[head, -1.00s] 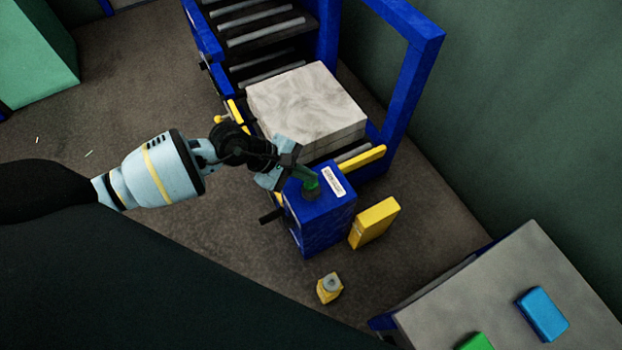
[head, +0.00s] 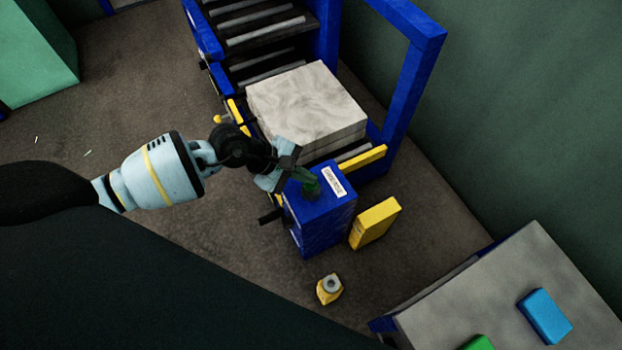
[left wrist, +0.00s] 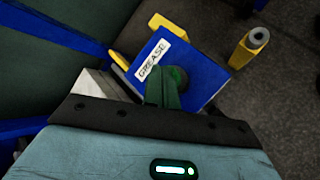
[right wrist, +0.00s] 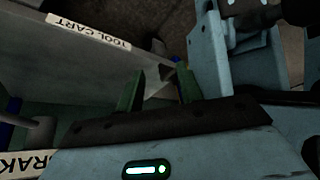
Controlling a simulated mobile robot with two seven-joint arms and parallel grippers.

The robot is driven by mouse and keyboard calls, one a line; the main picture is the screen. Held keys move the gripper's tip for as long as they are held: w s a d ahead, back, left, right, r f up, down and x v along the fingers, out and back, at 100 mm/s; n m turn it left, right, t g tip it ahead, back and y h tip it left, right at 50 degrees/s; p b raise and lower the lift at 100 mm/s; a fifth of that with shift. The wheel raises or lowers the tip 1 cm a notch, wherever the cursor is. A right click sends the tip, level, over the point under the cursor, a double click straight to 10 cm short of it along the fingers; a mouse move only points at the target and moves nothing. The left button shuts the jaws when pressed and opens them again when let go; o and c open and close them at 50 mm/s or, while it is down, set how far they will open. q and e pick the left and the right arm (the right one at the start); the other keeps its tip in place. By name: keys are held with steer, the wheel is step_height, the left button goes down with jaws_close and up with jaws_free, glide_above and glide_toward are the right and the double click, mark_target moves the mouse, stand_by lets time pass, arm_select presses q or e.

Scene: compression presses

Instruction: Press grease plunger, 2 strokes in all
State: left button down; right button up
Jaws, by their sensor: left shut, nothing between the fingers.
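The blue grease box (head: 325,225) stands on the floor in front of the press frame. It bears a white GREASE label (left wrist: 153,60), which shows in the left wrist view. A round dark green plunger (head: 312,191) is on its top; it also shows in the left wrist view (left wrist: 181,76), partly hidden by my fingers. My left gripper (head: 305,177) is shut and empty, with its fingertips right at the plunger; I cannot tell whether they touch it. My right gripper (right wrist: 158,82) shows only in the right wrist view, its fingers apart with nothing between them.
A pale block (head: 305,100) sits on the press rollers behind the box. A yellow block (head: 375,222) and a small yellow piece with a grey ring (head: 329,288) are on the floor nearby. A grey table (head: 470,290) holds blue and green blocks. A TOOL CART label (right wrist: 88,35) is near my right gripper.

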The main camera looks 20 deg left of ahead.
arm_select(q)
steer(key=shift+f, duration=0.35)
arm_select(e)
steer(key=shift+s+f, duration=0.2)
steer(key=shift+s, duration=0.3)
arm_select(q)
steer(key=shift+f+b, duration=0.2)
steer(key=shift+b, duration=0.1)
arm_select(e)
steer(key=shift+f, duration=0.15)
arm_select(q)
steer(key=shift+r, duration=0.1)
arm_select(e)
steer(key=shift+w, duration=0.45)
arm_select(q)
steer(key=shift+r+p, duration=0.65)
steer(key=shift+r, duration=0.6)
arm_select(e)
steer(key=shift+v, duration=0.95)
arm_select(q)
steer(key=shift+r+p, duration=0.1)
steer(key=shift+p, duration=0.2)
arm_select(e)
steer(key=shift+w+a+r, duration=0.15)
steer(key=shift+w+r, duration=0.05)
